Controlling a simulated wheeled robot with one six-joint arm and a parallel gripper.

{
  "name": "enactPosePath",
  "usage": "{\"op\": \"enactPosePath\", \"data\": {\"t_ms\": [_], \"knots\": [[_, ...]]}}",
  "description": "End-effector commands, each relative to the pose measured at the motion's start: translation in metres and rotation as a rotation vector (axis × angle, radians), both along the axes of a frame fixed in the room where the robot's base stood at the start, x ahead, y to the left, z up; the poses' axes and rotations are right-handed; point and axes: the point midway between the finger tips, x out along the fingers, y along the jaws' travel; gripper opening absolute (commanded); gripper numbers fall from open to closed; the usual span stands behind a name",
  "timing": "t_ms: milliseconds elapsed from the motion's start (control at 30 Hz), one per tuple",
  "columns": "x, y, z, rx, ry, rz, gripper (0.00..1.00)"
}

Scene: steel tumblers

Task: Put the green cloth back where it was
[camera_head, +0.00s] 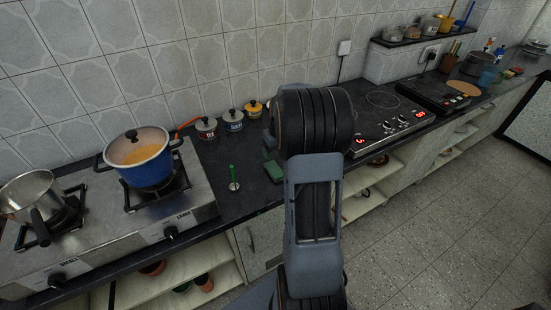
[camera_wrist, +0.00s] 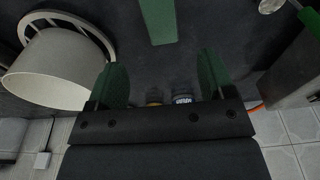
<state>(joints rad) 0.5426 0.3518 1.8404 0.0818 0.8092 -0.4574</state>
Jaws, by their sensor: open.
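The green cloth (camera_head: 273,171) lies folded as a small flat block on the dark counter, just left of my arm in the head view. In the wrist view a green strip (camera_wrist: 158,20) at the top centre appears to be the same cloth, beyond my fingertips and apart from them. My gripper (camera_wrist: 162,60) is open, with a green finger on each side and nothing between them. In the head view my arm hides the gripper.
A green-handled metal tool (camera_head: 234,180) stands left of the cloth. Several lidded jars (camera_head: 233,120) line the wall. A pale round vessel (camera_wrist: 58,72) is beside my gripper. A blue pot (camera_head: 140,158) sits on the stove; an induction cooktop (camera_head: 390,118) is at right.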

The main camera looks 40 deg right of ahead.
Motion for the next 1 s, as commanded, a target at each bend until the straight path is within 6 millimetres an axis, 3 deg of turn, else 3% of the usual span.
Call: {"op": "enactPosePath", "data": {"t_ms": [133, 267, 400, 600, 800, 1000], "knots": [[-0.004, 0.023, 0.023, -0.007, -0.013, 0.015, 0.76], [-0.021, 0.078, 0.056, -0.020, -0.045, 0.049, 0.76], [-0.058, 0.142, 0.084, -0.025, -0.084, 0.084, 0.76], [-0.115, 0.203, 0.097, -0.020, -0.135, 0.124, 0.76], [-0.150, 0.227, 0.095, -0.011, -0.166, 0.144, 0.76], [-0.159, 0.232, 0.093, -0.007, -0.173, 0.147, 0.76]]}}
